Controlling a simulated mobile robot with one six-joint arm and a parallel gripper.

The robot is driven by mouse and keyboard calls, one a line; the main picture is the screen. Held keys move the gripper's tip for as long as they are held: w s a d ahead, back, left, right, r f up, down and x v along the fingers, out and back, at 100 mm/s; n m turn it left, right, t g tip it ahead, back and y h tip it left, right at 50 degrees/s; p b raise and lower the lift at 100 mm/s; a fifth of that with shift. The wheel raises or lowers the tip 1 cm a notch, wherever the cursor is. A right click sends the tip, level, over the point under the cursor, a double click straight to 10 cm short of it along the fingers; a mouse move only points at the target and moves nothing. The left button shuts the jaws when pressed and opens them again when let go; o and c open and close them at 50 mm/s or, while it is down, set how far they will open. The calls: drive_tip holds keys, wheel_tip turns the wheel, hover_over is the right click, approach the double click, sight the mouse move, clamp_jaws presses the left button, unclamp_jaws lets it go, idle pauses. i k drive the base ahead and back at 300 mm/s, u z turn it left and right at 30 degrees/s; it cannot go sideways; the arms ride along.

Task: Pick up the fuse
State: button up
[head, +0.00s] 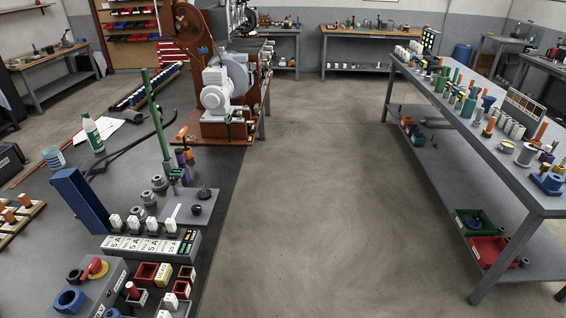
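My gripper is not in view. At the lower left, a grey block on the bench holds a row of white label plates (150,246), some reading "5 A". Several small white fuse-like pieces (134,222) stand upright along its back edge. Another white piece (170,301) sits in a small holder near the bottom edge. I cannot tell which of these is the fuse meant, as they look alike and are small here.
A blue upright block (80,200) and a green post (156,115) rise from the left bench (120,185). Small colored bins (146,273) stand near its front. The right table (440,105) is crowded with parts. The floor aisle (310,200) between is clear.

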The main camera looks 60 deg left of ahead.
sight(115, 219)
drive_tip(key=u, duration=0.15)
drive_tip(key=i, duration=0.15)
drive_tip(key=u, duration=2.6)
drive_tip(key=i, duration=2.9)
drive_tip(key=u, duration=1.85)
